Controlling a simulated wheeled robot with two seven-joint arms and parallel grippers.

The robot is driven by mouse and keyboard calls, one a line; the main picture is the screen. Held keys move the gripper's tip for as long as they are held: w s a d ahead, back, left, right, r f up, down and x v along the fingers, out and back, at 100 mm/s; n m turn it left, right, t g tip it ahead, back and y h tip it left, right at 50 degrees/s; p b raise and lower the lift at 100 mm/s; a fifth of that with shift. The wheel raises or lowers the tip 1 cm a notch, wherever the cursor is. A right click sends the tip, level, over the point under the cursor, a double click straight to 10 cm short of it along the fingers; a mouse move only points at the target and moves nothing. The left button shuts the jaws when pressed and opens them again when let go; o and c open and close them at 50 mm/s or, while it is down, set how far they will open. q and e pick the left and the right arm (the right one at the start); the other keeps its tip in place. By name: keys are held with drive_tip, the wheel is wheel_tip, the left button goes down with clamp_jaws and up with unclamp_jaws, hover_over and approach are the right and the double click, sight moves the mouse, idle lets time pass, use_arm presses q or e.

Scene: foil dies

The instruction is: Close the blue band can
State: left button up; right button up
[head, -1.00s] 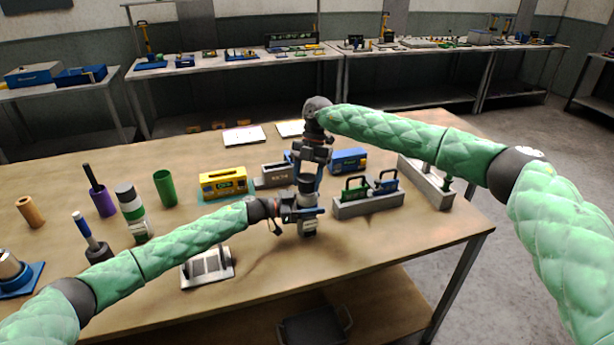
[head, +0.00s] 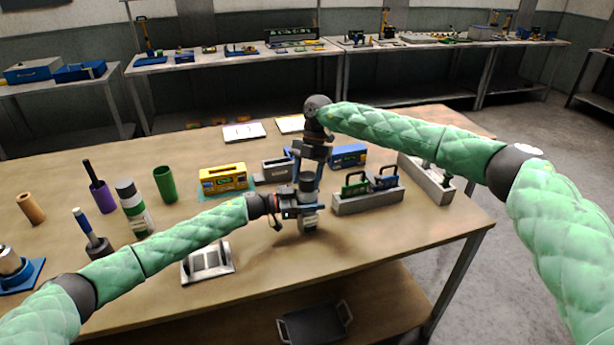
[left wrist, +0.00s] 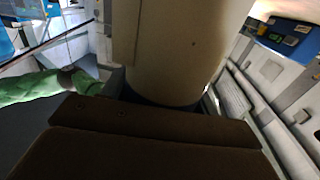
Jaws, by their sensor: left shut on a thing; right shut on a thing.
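The blue band can (head: 309,222) is held upright a little above the table in the head view, at the middle. My left gripper (head: 306,208) is shut on its body from the left. In the left wrist view the can (left wrist: 180,50) is a pale cylinder with a dark blue band low down, just beyond the dark jaws (left wrist: 155,125). My right gripper (head: 308,174) reaches down from above and is shut on a dark round lid (head: 306,183) at the can's top. The arms hide the join, so I cannot tell whether the lid is seated.
A green band can (head: 131,205), a green cup (head: 165,184) and a yellow box (head: 223,180) stand to the left. A grey rack (head: 368,201) with green and blue handled pieces is at right. A metal plate fixture (head: 208,261) lies in front. Bare table is at front right.

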drive_tip(key=shift+f, duration=0.3)
drive_tip(key=o, duration=1)
drive_tip(key=v, duration=1.2)
use_arm(q)
drive_tip(key=o, duration=1.5)
drive_tip(key=shift+a, duration=0.15)
use_arm(e)
drive_tip(key=shift+f, duration=0.1)
